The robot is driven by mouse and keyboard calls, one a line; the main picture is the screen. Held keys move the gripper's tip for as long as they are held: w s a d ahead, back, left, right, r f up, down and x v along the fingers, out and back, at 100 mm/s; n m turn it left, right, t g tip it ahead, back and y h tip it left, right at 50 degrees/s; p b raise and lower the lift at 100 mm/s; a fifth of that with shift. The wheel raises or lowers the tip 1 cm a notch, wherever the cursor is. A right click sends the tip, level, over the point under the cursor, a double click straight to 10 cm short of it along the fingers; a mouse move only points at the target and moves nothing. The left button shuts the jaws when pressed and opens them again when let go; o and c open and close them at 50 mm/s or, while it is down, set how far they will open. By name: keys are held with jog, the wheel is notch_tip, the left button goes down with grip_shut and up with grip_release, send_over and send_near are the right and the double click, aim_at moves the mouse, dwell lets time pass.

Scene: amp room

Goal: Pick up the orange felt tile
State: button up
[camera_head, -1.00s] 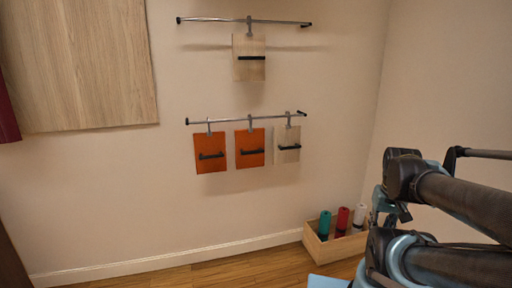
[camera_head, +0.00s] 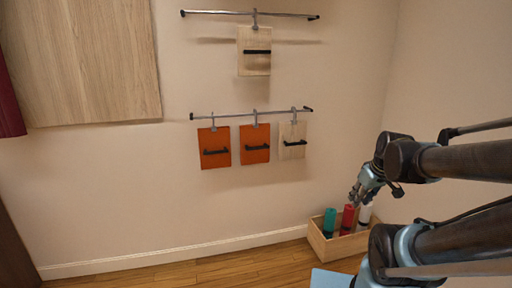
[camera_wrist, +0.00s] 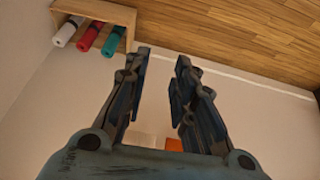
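Two orange felt tiles hang from the lower rail, the left one (camera_head: 214,157) and the middle one (camera_head: 255,136), each with a black handle across it. My gripper (camera_head: 357,190) is to the right of and lower than the tiles, apart from them, above the wooden crate. In the wrist view my gripper (camera_wrist: 163,62) is open, with nothing between its fingers. An orange patch (camera_wrist: 173,145), seemingly one of the tiles, shows low between the fingers, beside a pale tile (camera_wrist: 143,139). Both are partly hidden by the gripper.
A pale tile (camera_head: 293,131) hangs at the right of the lower rail (camera_head: 229,116), another (camera_head: 254,63) on the upper rail (camera_head: 222,13). A wooden crate (camera_head: 334,248) with teal, red and white rolls stands on the floor. The wall below the tiles is clear.

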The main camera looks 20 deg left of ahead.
jog(key=w+a+r+n+t+y, duration=0.25)
jog(key=w+a+n, duration=0.35)
jog(key=w+a, duration=0.3)
jog(key=n+t+y, duration=0.3)
jog(key=n+y, duration=0.4)
jog(key=n, duration=0.7)
send_near(259, 148)
jog(key=shift+h, duration=0.25)
jog(key=x, duration=1.1)
jog(key=shift+r, duration=0.15)
grip_shut()
